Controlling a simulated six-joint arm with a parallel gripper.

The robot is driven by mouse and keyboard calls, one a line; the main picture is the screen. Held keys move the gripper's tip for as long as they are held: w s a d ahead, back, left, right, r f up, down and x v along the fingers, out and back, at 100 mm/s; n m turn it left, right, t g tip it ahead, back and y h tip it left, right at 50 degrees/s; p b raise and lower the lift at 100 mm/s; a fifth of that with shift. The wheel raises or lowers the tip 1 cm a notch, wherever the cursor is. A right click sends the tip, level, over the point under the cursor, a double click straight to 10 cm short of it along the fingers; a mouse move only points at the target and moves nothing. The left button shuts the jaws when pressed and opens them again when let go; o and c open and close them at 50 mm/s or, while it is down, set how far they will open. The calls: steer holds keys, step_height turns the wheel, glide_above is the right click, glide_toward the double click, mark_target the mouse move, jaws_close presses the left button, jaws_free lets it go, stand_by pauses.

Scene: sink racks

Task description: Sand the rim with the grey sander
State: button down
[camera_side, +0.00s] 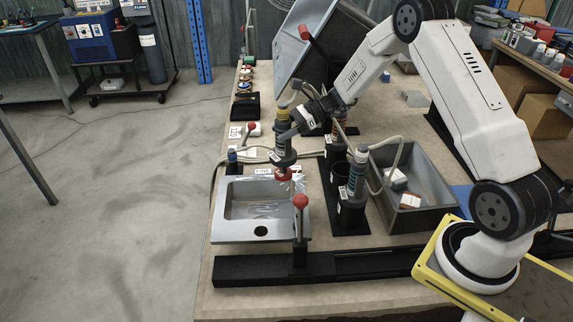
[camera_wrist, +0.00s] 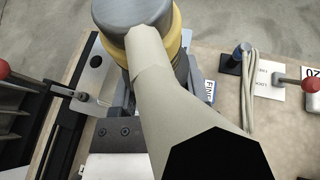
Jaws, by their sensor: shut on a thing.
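In the side view my gripper (camera_side: 291,127) is shut on the upright grey sander (camera_side: 285,146), which has a yellow band near its top and a red pad at its lower end. The pad is at the far right corner of the steel sink (camera_side: 222,212), over its rim. I cannot tell whether it touches; pale flecks show beside it. In the wrist view the sander's grey top and yellow ring (camera_wrist: 172,45) fill the upper middle, and its beige hose crosses the picture. The fingertips and the pad are hidden there.
A red-knobbed clamp (camera_side: 300,202) stands at the sink's near right. Hoses lie behind the sink.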

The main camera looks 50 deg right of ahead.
steer(key=shift+w+a, duration=0.1)
steer(key=shift+w, duration=0.05)
stand_by(0.3)
steer(key=shift+w+a, duration=0.7)
steer(key=shift+w+a, duration=0.1)
steer(key=shift+w+a+f, duration=0.2)
steer(key=shift+w+a, duration=0.4)
steer(key=shift+a, duration=0.05)
steer(key=shift+w+a, duration=0.1)
steer(key=shift+a, duration=0.05)
